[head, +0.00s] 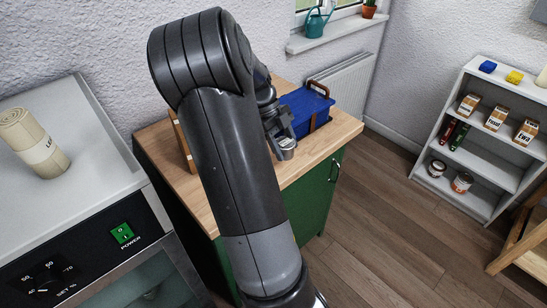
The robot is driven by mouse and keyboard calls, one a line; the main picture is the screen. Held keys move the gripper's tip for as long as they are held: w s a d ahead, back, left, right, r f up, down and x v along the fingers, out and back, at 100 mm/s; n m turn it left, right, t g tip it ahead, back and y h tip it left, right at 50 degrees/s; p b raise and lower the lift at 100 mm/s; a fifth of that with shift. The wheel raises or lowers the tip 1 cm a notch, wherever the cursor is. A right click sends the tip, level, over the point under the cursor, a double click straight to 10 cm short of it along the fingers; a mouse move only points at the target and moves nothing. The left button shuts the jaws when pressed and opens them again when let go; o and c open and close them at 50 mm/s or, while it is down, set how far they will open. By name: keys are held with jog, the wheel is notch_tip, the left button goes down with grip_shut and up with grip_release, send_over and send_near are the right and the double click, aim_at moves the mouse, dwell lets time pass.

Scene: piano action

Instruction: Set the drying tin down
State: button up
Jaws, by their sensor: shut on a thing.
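My gripper (280,128) is above the wooden top of the green cabinet (322,150), in front of a blue box. It is shut on a small silvery-grey thing (287,147) at its tips, which looks like the drying tin. My arm and the gripper hide part of it. I cannot tell whether the tin touches the wooden top or hangs just above it.
The blue box (311,118) with a brown handle stands close behind my gripper. Bare wood shows to its right. On the left is a grey appliance (75,110) with a cream roll (33,143) on top. A white shelf (490,78) with small packs and tins stands right.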

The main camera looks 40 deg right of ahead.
jog(key=w+f, duration=0.1)
jog(key=w+a+f, duration=0.1)
jog(key=w, duration=0.1)
jog(key=shift+a, duration=0.2)
jog(key=shift+w+f, duration=0.1)
jog(key=shift+f, duration=1.95)
jog(key=o, duration=1)
jog(key=shift+f, duration=0.1)
